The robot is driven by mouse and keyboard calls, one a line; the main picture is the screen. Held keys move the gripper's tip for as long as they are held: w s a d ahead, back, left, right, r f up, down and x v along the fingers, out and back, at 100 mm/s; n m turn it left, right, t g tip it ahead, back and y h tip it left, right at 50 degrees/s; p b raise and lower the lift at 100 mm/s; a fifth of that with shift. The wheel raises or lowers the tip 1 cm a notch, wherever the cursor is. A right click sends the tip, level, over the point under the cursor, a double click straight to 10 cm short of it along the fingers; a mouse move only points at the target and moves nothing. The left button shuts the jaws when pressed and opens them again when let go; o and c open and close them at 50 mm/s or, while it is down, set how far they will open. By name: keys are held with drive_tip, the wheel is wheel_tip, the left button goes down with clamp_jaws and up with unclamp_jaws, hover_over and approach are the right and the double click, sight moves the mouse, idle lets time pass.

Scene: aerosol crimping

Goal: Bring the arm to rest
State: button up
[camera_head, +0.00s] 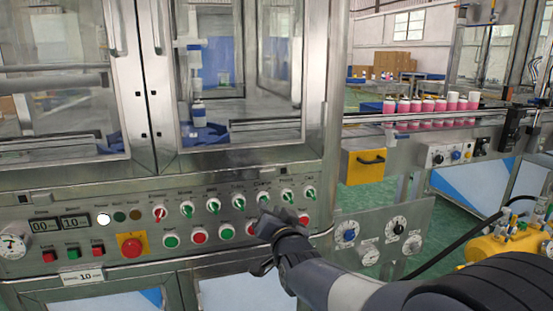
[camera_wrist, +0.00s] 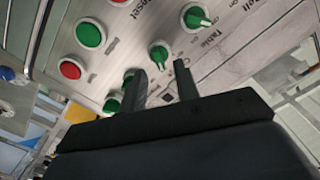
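My gripper (camera_head: 272,218) is in front of the machine's control panel (camera_head: 135,205), near the right end of its lower button row. In the wrist view, my gripper (camera_wrist: 160,70) has its two dark fingers apart, with no object seen held between them. A green selector knob (camera_wrist: 159,53) shows just beyond the fingertips. I cannot tell how close the fingers are to the panel. My arm reaches in from the lower right of the head view and hides part of the panel's right end.
A red emergency button (camera_head: 131,246) on a yellow plate and several green selector knobs stick out from the panel. A lower dial plate (camera_head: 383,238) stands right of my gripper. A conveyor with pink-and-white cans (camera_head: 430,105) and a yellow drawer box (camera_head: 362,167) are farther right.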

drive_tip(key=v, duration=0.8)
drive_tip(key=shift+n, duration=0.9)
drive_tip(key=p+x, duration=0.1)
drive_tip(key=x, duration=0.4)
drive_tip(key=p+x, duration=0.1)
drive_tip(key=x, duration=0.4)
drive_tip(key=shift+w+a+r, duration=0.1)
drive_tip(key=shift+w+r, duration=0.15)
drive_tip(key=shift+w, duration=0.1)
drive_tip(key=n+p, duration=0.4)
drive_tip(key=p, duration=0.1)
drive_tip(key=shift+a+n, duration=0.1)
drive_tip(key=shift+n, duration=0.2)
drive_tip(key=n+p, duration=0.5)
drive_tip(key=p, duration=0.2)
drive_tip(key=shift+s+a, duration=0.1)
drive_tip(key=shift+s+f+n, duration=0.15)
drive_tip(key=shift+f+n, duration=0.05)
drive_tip(key=shift+n, duration=0.2)
drive_tip(key=v, duration=0.6)
drive_tip(key=shift+s+b, duration=0.35)
drive_tip(key=shift+s, duration=0.1)
